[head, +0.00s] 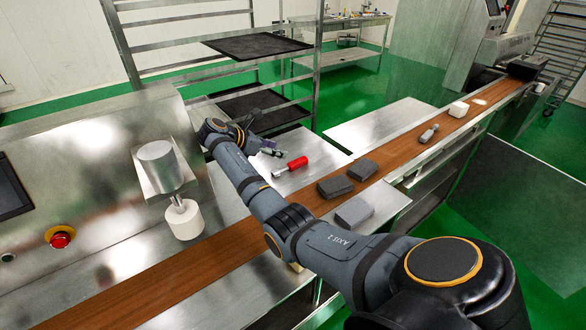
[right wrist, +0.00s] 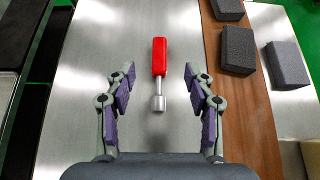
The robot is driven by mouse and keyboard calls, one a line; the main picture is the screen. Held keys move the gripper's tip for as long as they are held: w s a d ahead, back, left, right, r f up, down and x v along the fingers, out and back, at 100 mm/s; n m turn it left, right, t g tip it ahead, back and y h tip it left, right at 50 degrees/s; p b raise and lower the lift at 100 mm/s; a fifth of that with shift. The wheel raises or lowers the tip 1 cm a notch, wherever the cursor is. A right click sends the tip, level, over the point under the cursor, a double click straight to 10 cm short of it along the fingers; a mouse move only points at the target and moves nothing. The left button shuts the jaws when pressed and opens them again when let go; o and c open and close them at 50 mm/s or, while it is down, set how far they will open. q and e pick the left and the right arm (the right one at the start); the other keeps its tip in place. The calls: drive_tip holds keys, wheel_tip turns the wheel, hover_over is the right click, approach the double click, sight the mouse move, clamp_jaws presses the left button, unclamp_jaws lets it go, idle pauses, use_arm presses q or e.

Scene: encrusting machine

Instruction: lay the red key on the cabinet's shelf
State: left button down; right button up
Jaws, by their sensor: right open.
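The red key (head: 297,163) has a red handle and a short silver shaft. It lies flat on a bare metal surface (head: 318,149) beside the brown belt. In the right wrist view the red key (right wrist: 159,60) lies lengthwise, with its silver end toward me. My right gripper (head: 272,150) is open and empty, just left of the key in the head view. In the right wrist view its fingers (right wrist: 158,82) stand apart on either side of the key's silver end, not touching it. My left gripper is not in view. I cannot tell which surface is the cabinet's shelf.
Dark grey blocks (head: 335,187) lie on and beside the brown belt (head: 395,155). A grey bottle-like piece and a white block (head: 458,109) sit farther along. A rack with black trays (head: 257,46) stands behind. A machine with a red button (head: 60,240) is at left.

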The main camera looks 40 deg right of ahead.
approach(290, 164)
drive_tip(key=x, duration=0.3)
drive_tip(key=shift+w+f+b, duration=0.1)
drive_tip(key=shift+f+b, duration=0.05)
drive_tip(key=shift+b, duration=0.15)
drive_tip(key=x, duration=0.7)
drive_tip(key=shift+d+b, duration=0.15)
drive_tip(key=shift+b, duration=0.15)
clamp_jaws()
